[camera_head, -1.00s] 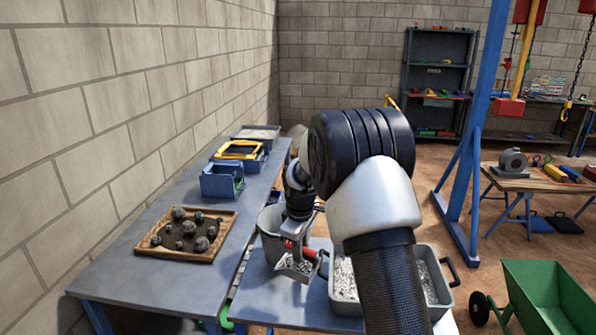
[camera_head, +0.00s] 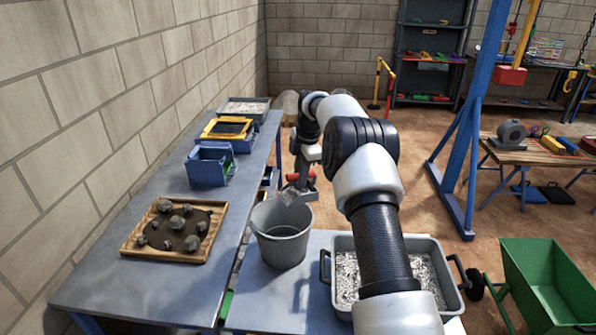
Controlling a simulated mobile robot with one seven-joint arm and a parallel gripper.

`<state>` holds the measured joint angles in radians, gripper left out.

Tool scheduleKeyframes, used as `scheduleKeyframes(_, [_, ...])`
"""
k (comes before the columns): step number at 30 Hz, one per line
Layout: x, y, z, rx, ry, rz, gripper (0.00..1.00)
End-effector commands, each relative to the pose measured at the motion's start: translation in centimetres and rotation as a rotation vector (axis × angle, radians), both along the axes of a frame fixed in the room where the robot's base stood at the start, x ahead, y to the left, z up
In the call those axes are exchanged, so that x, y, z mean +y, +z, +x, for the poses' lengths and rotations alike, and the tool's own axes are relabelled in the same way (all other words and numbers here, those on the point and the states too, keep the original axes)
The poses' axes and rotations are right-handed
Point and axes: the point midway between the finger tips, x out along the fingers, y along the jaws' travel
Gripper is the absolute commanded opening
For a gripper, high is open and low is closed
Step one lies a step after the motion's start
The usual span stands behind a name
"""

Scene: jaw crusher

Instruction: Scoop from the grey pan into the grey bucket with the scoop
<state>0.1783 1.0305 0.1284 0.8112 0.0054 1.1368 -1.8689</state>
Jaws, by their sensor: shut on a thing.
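My gripper (camera_head: 303,178) is shut on the scoop's red handle. The grey scoop (camera_head: 297,194) is over the rear rim of the grey bucket (camera_head: 282,252) and tilted, with some grey material at its mouth. The bucket stands upright on the blue table, and the part of its inside that I see looks plain grey. The grey pan (camera_head: 327,271) stands to the right of the bucket and holds grey-white crushed material. My arm crosses in front of the pan and hides its middle.
A wooden tray of rocks (camera_head: 133,245) lies on the long blue table (camera_head: 110,284) at left. A green cart (camera_head: 545,275) is at right, by a blue post (camera_head: 463,150).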

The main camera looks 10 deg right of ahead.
Motion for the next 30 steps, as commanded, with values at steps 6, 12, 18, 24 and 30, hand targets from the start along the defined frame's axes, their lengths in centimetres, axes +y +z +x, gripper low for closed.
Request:
scheduleKeyframes(6, [2.0, -0.2, -0.3, -0.038, 0.011, -0.181, 0.00])
scheduleKeyframes(12, [3.7, -0.7, -0.5, -0.078, 0.011, -0.397, 0.00])
scheduleKeyframes(18, [4.8, -1.5, -0.7, -0.107, 0.006, -0.548, 0.00])
scheduleKeyframes(24, [5.7, -1.6, -0.9, -0.127, 0.006, -0.656, 0.00])
scheduleKeyframes(30, [7.6, -2.3, -1.2, -0.158, 0.011, -0.838, 0.00])
